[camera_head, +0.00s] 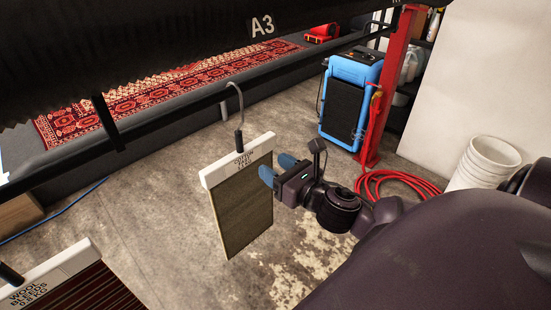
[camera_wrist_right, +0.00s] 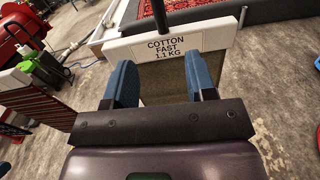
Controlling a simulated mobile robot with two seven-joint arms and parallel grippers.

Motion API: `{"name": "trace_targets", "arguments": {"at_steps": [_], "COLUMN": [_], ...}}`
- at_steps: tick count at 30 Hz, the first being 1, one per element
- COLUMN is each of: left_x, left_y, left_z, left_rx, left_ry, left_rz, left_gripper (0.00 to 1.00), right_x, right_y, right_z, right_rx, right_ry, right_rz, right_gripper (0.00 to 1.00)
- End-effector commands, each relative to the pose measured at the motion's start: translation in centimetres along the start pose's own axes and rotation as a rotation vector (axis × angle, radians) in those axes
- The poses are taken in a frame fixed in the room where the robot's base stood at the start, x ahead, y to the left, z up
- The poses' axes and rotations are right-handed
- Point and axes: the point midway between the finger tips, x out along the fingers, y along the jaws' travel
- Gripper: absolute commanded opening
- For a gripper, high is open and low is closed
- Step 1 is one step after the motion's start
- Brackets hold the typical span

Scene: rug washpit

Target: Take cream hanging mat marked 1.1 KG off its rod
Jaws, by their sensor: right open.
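The hanging mat (camera_head: 243,212) has a dull brown-olive face and a white top bar with a label. It hangs from a grey hook on the dark rod (camera_head: 180,120). In the right wrist view the label on the mat's bar (camera_wrist_right: 166,48) reads COTTON FAST 1.1 KG. My right gripper (camera_head: 277,172) is at the mat's right edge, below the bar. Its blue fingers (camera_wrist_right: 163,85) are apart, with the mat's upper part showing between them. I cannot tell whether they touch it. My left gripper is not in view.
Another hanging mat (camera_head: 84,285), dark red striped and marked WOOL BLEEDS, hangs at the lower left. A patterned red rug (camera_head: 165,92) lies beyond the rod. A blue machine (camera_head: 350,95), red hose (camera_head: 400,184) and white buckets (camera_head: 484,165) stand right. The concrete floor below is mostly clear.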

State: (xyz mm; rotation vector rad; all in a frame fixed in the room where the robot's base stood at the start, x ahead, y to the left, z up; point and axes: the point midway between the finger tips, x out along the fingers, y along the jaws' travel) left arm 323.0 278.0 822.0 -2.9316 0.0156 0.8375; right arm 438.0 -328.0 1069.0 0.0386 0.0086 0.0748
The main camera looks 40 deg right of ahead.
Motion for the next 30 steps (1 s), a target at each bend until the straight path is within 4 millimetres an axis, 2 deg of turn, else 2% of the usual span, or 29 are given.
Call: {"name": "trace_targets", "arguments": {"at_steps": [8, 19, 30], "left_x": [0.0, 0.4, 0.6], "left_y": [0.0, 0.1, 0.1], "left_z": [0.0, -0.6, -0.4], "left_rx": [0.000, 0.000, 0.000], "left_ry": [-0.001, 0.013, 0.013], "left_rz": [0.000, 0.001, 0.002], "left_gripper": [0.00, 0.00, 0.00], "right_x": [0.9, 3.3, 5.7], "right_y": [0.0, 0.0, 0.1], "right_z": [0.4, 0.4, 0.4], "right_rx": [-0.044, -0.041, -0.039], "right_ry": [-0.008, -0.008, -0.008], "right_rz": [0.004, 0.004, 0.004], "right_gripper": [0.51, 0.51, 0.51]}}
